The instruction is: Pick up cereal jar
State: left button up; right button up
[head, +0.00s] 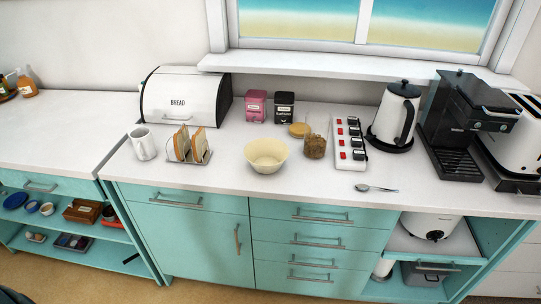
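The cereal jar (316,146) is a clear glass jar with brown contents in its lower part. It stands upright on the white counter, right of a cream bowl (266,155) and left of a power strip. A round tan disc, which looks like a lid (299,130), lies on the counter just behind and left of the jar. Neither of my grippers is in view.
A spoon (376,188) lies near the counter's front edge. A power strip (350,143) is close on the jar's right, with a kettle (393,120) beyond. Pink (256,107) and black (284,107) tins stand behind. The counter in front of the jar is clear.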

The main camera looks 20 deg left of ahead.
aim_at(317, 123)
jog(key=i+l+u, duration=0.15)
jog(key=i+l, duration=0.15)
jog(key=i+l+u, duration=0.2)
jog(key=l, duration=0.25)
jog(key=i+l+u, duration=0.15)
jog(key=i+l, duration=0.15)
jog(key=l, duration=0.15)
